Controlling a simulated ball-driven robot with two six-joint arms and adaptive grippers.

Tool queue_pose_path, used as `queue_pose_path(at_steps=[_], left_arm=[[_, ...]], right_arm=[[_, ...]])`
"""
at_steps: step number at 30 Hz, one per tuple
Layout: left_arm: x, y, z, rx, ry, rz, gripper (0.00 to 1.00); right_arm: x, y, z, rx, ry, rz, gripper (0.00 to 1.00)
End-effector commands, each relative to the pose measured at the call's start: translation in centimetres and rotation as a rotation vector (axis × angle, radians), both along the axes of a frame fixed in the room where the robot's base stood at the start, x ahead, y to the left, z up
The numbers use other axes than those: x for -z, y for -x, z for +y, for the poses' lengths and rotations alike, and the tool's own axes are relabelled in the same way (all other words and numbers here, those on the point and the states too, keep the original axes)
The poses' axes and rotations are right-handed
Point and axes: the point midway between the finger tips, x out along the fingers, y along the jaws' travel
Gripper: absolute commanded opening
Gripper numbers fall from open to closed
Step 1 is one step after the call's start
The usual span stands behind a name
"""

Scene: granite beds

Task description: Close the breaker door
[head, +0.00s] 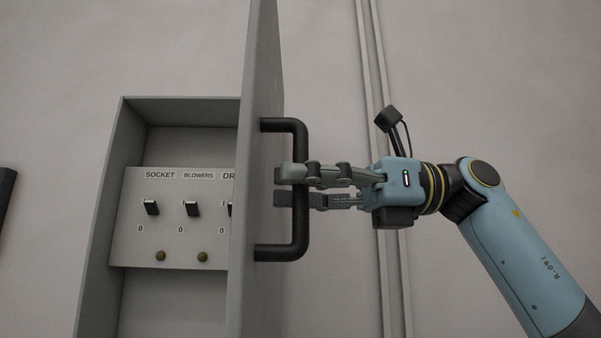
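The grey breaker door (262,60) stands open, seen nearly edge-on, swung out from the grey breaker box (122,180) on the wall. A black U-shaped door handle (300,235) is on the door's right-hand face. My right gripper (284,187) reaches in from the right and is shut on the handle's upright bar. One finger passes in front of the bar and the other passes behind it. The door hides the right part of the box inside. My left gripper is not in view.
Inside the box, a panel (130,215) carries black switches (152,208) labelled SOCKET and BLOWERS, with brass-coloured knobs (160,256) below. Thin vertical conduits (372,100) run up the wall behind my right gripper. A dark object (6,195) shows at the left edge.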

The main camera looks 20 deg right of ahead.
Motion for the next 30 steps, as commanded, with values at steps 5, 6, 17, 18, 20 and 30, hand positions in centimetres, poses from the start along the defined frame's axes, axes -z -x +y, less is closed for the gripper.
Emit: queue_pose_path(at_steps=[5, 6, 17, 18, 20, 30], left_arm=[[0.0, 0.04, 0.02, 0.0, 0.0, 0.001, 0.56], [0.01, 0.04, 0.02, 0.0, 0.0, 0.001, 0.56], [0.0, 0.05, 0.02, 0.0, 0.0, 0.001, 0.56], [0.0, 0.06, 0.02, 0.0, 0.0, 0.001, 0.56], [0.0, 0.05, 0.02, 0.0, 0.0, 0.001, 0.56], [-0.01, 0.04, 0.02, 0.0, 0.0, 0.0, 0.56]], right_arm=[[0.04, -0.02, 0.06, 0.001, 0.0, 0.0, 0.4], [0.04, -0.02, 0.05, 0.001, 0.0, 0.0, 0.4], [0.02, -0.02, 0.03, 0.0, 0.0, 0.001, 0.0], [0.02, -0.02, 0.03, 0.0, 0.0, 0.001, 0.0], [0.02, -0.02, 0.03, 0.0, 0.0, 0.001, 0.0], [0.0, -0.03, 0.03, 0.001, 0.0, 0.0, 0.0]])
